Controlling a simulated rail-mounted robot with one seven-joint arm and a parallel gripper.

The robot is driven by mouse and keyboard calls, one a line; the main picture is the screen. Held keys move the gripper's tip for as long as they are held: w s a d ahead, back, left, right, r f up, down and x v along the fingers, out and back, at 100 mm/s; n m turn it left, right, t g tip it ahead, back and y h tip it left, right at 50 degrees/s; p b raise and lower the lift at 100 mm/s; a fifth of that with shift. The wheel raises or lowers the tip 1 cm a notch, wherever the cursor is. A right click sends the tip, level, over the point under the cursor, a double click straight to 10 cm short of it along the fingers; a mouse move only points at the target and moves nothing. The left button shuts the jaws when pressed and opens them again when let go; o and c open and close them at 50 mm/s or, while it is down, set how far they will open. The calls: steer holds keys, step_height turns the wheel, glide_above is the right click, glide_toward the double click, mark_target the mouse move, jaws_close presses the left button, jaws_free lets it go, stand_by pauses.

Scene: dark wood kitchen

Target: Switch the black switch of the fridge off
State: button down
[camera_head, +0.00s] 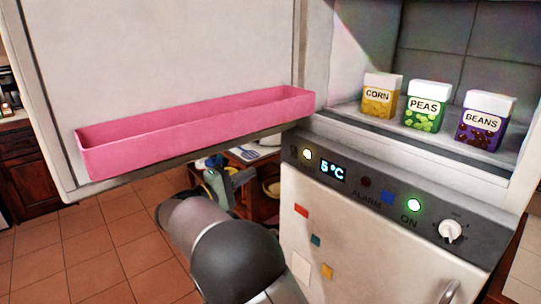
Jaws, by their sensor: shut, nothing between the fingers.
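The fridge's dark control panel (345,186) runs across the front below the open upper compartment. It has a lit display reading 5°C (332,170), a lit yellowish lamp (307,154) at left, a dark red lamp (365,182) near the word ALARM, a blue square (388,197), a glowing green lamp (413,205) above the word ON, and a white knob (449,231). I cannot clearly pick out a black switch against the dark panel. My gripper (242,178) is left of the panel, below the open door, apart from the panel. It is shut and empty, partly hidden by my arm.
The upper fridge door (160,60) stands open at left, its pink shelf (200,130) jutting above my arm. Corn (378,103), peas (422,120) and beans (481,136) boxes stand inside. Below are the lower door (350,250) with small magnets and a handle (449,292). Tiled floor lies left.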

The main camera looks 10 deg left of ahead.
mark_target(294, 150)
steer(key=shift+w+d, duration=0.1)
steer(key=shift+d, duration=0.1)
steer(key=p+x, duration=0.3)
steer(key=x, duration=0.9)
steer(key=shift+w+d+r, duration=0.2)
steer(key=shift+w+d, duration=0.05)
steer(key=shift+d, duration=0.05)
steer(key=shift+w+d+p, duration=0.3)
steer(key=shift+w, duration=0.1)
